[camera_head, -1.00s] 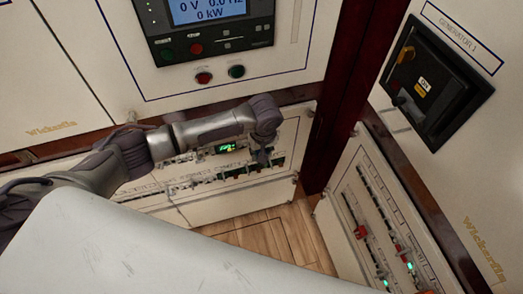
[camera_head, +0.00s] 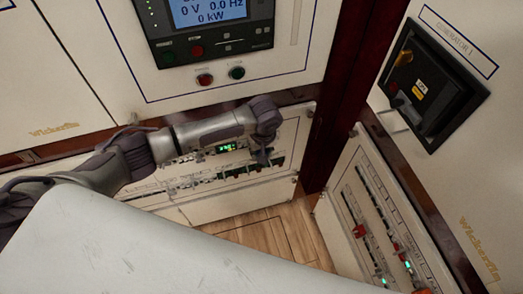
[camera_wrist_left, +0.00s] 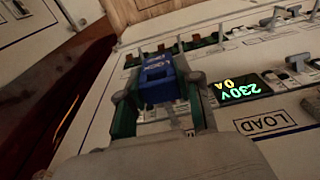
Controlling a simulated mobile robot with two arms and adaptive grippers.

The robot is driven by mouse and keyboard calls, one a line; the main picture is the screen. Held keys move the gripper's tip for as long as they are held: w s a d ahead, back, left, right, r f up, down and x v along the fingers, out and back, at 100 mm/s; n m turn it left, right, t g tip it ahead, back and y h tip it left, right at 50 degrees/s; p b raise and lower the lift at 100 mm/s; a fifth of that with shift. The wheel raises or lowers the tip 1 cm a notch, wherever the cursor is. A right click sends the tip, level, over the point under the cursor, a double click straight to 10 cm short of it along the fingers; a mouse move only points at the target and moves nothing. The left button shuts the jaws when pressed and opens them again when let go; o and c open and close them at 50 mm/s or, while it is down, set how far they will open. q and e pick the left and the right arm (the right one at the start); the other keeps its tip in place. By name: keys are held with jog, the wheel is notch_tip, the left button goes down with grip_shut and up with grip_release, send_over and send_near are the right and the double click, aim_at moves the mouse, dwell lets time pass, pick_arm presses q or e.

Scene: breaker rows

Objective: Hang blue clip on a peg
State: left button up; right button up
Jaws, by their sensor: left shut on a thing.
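The blue clip (camera_wrist_left: 158,80), with white lettering on it, is between the fingers of my left gripper (camera_wrist_left: 161,95) in the left wrist view. The gripper is shut on it, in front of a white breaker panel (camera_wrist_left: 225,60). In the head view my left gripper (camera_head: 264,156) reaches down to the low panel under the generator display. The clip is too small and hidden to make out there. I cannot clearly make out a peg in either view, nor tell whether the clip touches the panel. My right gripper is not in view.
A green-lit readout (camera_wrist_left: 239,88) and rows of small switches lie to the right of the clip. A dark red post (camera_head: 345,95) stands right of the low panel. Another breaker panel (camera_head: 385,225) stands at right, below a black rotary switch (camera_head: 425,80). Wooden floor (camera_head: 270,235) shows between.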

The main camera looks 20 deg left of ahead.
pick_arm(q)
jog(key=shift+w+a, duration=0.6)
jog(key=shift+w, duration=0.25)
jog(key=shift+w+a, duration=0.55)
jog(key=shift+w, duration=0.3)
jog(key=o, duration=1.2)
jog(key=r, duration=0.8)
jog(key=s+r, duration=0.1)
jog(key=r, duration=0.3)
jog(key=shift+d, duration=0.4)
jog(key=shift+s+f, duration=0.1)
